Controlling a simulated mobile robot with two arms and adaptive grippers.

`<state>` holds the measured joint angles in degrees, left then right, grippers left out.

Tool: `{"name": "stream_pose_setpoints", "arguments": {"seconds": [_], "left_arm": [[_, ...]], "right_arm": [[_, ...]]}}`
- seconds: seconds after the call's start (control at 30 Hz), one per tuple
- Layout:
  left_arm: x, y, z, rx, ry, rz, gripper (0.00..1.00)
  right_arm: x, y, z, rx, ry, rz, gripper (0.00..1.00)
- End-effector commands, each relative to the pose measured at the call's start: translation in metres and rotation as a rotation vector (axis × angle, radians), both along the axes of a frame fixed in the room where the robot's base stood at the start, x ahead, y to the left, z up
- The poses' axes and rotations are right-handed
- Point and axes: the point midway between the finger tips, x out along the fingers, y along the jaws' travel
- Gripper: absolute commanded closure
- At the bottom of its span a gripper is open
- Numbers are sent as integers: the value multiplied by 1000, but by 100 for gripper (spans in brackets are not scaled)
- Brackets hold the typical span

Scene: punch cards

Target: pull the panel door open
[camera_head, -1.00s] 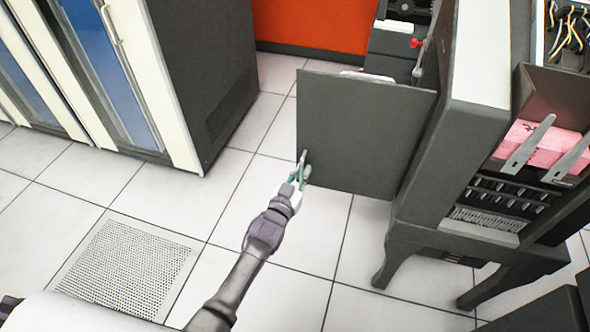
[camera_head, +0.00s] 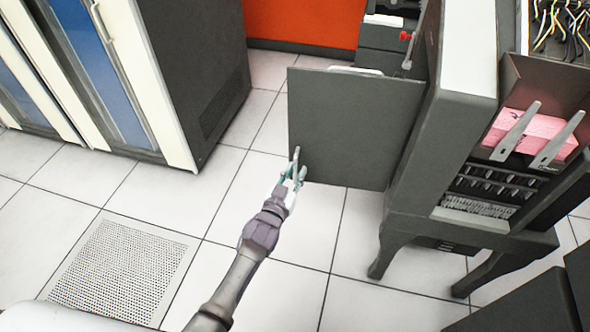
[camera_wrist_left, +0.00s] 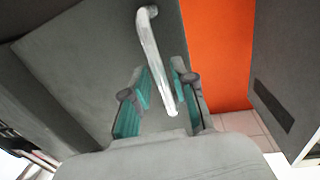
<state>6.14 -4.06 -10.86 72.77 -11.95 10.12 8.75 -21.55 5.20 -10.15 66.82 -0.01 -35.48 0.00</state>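The dark grey panel door (camera_head: 355,125) stands swung out from the left side of the grey machine (camera_head: 465,120). My left gripper (camera_head: 295,170) is at the door's lower left edge. In the left wrist view the door (camera_wrist_left: 85,60) carries a pale metal bar handle (camera_wrist_left: 152,55). The teal-padded fingers of my left gripper (camera_wrist_left: 160,92) are on either side of the handle. They stand apart, with a visible gap beside the bar, so the gripper looks open around it. My right gripper is not in view.
A tall cabinet with blue panels (camera_head: 95,75) stands at the left. An orange panel (camera_head: 305,22) is at the back. The machine holds pink cards (camera_head: 535,133) at the right. White floor tiles (camera_head: 270,290) and a perforated tile (camera_head: 120,270) are clear.

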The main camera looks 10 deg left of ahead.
Motion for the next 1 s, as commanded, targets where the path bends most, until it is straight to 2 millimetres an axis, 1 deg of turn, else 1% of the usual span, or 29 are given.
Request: {"name": "stream_pose_setpoints", "arguments": {"seconds": [0.3, 0.37, 0.43, 0.57, 0.8, 0.9, 1.0], "left_arm": [[2, 1, 3, -2, -6, 1, 63], [-1, 1, 3, -2, -6, 2, 63], [-7, 3, 2, -1, -5, 2, 63], [-29, 8, 2, -2, -3, 1, 63], [-80, 20, 2, -2, -3, 1, 63], [-96, 24, 2, -2, -3, 1, 63], [-108, 26, 2, -2, -4, 2, 63]], "right_arm": [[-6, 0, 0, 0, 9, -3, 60], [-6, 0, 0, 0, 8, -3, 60], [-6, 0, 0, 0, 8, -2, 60], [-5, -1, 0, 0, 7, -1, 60], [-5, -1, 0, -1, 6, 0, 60], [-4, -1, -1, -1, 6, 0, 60], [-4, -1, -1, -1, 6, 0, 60]]}}
